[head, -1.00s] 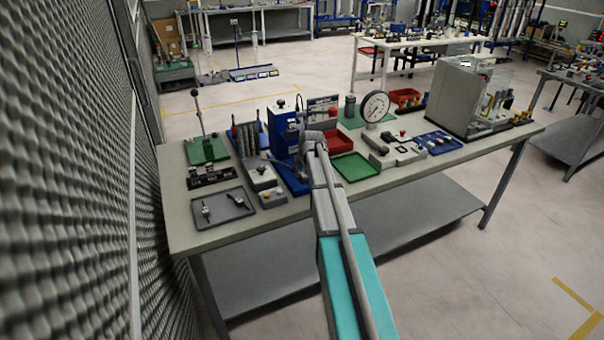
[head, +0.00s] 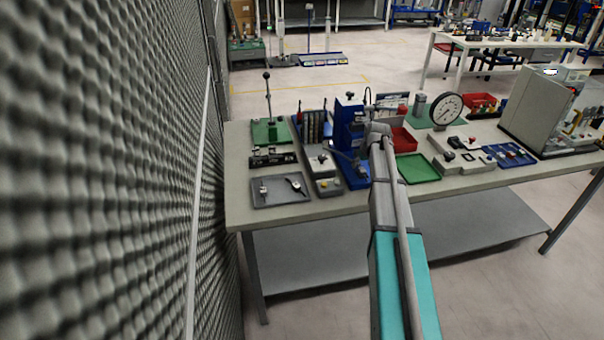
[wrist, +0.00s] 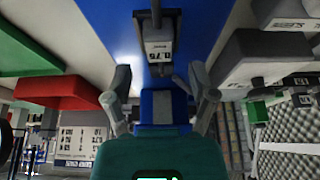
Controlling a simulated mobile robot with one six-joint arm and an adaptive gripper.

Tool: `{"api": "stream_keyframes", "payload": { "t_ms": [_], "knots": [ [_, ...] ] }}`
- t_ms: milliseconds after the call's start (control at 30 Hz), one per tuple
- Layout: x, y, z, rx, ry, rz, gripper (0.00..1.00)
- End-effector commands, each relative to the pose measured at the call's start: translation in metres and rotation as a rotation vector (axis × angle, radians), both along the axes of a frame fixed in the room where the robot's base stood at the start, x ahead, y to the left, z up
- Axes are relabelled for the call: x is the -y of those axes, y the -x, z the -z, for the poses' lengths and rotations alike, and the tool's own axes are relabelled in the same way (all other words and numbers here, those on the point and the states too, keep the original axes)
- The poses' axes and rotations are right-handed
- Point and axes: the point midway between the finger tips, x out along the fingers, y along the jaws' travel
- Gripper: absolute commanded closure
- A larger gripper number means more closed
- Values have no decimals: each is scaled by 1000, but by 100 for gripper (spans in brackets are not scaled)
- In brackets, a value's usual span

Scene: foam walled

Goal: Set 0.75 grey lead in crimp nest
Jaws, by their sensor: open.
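My gripper (wrist: 160,67) is open in the wrist view, its fingers apart with nothing clearly held between them. Just beyond the fingertips is a small grey block marked 0.75 (wrist: 159,50) in a dark bracket, against a blue surface (wrist: 98,18). I cannot tell whether this block is the lead or part of the nest. In the head view, my arm reaches to the blue press (head: 347,121) and hides part of it. A grey tray (head: 283,201) left of the press holds two small items, too small to identify. The nest is not clearly made out.
A green tray (head: 417,168) and a red bin (head: 403,140) stand right of the press. A green-based lever tool (head: 268,131) stands at the back left. A dial gauge (head: 446,109) is farther right. The foam wall (head: 100,180) runs close along the left.

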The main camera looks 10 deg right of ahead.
Motion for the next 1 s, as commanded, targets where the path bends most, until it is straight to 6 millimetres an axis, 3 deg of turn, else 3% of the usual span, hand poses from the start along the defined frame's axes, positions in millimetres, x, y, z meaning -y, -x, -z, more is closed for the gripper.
{"api": "stream_keyframes", "payload": {
  "t_ms": [333, 733, 1000],
  "knots": [
    [0, 0, -29, 0, 0, 0, 27],
    [0, -1, -42, -1, 0, -1, 27],
    [-12, 4, -42, -2, 0, 0, 27]
  ]
}}
